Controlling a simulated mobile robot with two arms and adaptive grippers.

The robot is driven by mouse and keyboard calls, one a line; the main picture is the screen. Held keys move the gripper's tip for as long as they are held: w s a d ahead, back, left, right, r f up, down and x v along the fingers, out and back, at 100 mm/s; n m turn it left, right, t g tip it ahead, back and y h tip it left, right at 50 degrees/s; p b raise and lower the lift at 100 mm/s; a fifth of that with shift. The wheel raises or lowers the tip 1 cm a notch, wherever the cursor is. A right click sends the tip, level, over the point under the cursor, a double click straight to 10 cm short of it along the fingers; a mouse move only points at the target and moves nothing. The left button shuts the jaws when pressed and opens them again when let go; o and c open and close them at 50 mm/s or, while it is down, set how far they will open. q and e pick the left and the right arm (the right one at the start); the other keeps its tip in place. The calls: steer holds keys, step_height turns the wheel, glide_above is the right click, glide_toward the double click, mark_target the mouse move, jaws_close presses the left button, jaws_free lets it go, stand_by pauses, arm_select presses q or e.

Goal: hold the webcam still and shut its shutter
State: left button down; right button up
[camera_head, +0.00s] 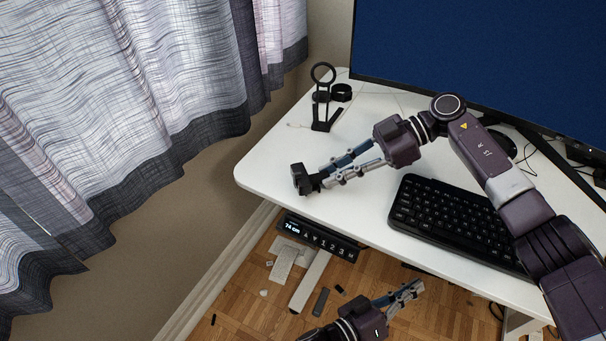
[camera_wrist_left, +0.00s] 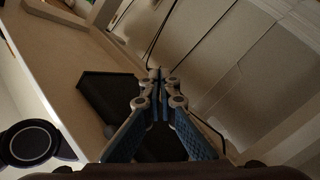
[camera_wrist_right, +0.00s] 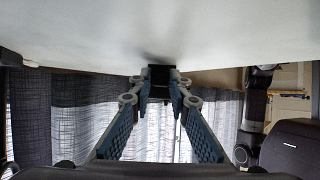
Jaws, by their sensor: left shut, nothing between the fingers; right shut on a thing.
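The small black webcam (camera_head: 300,179) is at the tips of my right gripper (camera_head: 318,181), over the front left corner of the white desk. My right gripper is shut on it. In the right wrist view the webcam (camera_wrist_right: 160,73) is a dark block between the fingertips, close to a white surface. The shutter cannot be made out in any view. My left gripper (camera_head: 415,287) is shut and empty, low in front of the desk's front edge, apart from the webcam. In the left wrist view its fingertips (camera_wrist_left: 160,78) meet.
A black stand with a ring (camera_head: 322,100) stands at the desk's back left corner. A black keyboard (camera_head: 455,217) lies right of the webcam, and a large monitor (camera_head: 480,50) is behind. A height control panel (camera_head: 318,238) hangs under the front edge. The curtain (camera_head: 130,90) is left.

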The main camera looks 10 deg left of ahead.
arm_select(q)
steer(key=s+d+r+m+g+h, duration=0.45)
steer(key=s+r+g, duration=0.3)
steer(key=s, duration=0.35)
steer(key=s+d+r+m+g+h, duration=0.4)
steer(key=s+d+r+g, duration=0.25)
steer(key=s+r, duration=0.35)
steer(key=s+a+f+m+g+y, duration=0.1)
steer(key=s+a+m+g+y, duration=0.5)
steer(key=s, duration=0.4)
steer(key=s+a+f+m+g+y, duration=0.1)
steer(key=s+a+m+g+y, duration=0.35)
steer(key=s+g+y, duration=0.4)
steer(key=w+a+f+m+t+y, duration=0.1)
steer(key=w+a+m+t+y, duration=0.4)
steer(key=w, duration=0.6)
steer(key=w+a+f+m+t+y, duration=0.1)
steer(key=w+a+m+t+y, duration=0.1)
steer(key=w+a+t, duration=0.55)
steer(key=w+a+r+m+t+y, duration=0.1)
steer(key=w+a+r+t, duration=0.3)
steer(key=w+r, duration=0.6)
steer(key=w+a+r+m+t+y, duration=0.1)
steer(key=w+a+r+t, duration=0.4)
steer(key=w+r, duration=0.5)
steer(key=w+a, duration=0.1)
steer(key=w, duration=0.2)
steer(key=shift+w+a+t+y, duration=0.25)
steer(key=shift+w+t+y, duration=0.05)
steer(key=shift+w+y, duration=0.1)
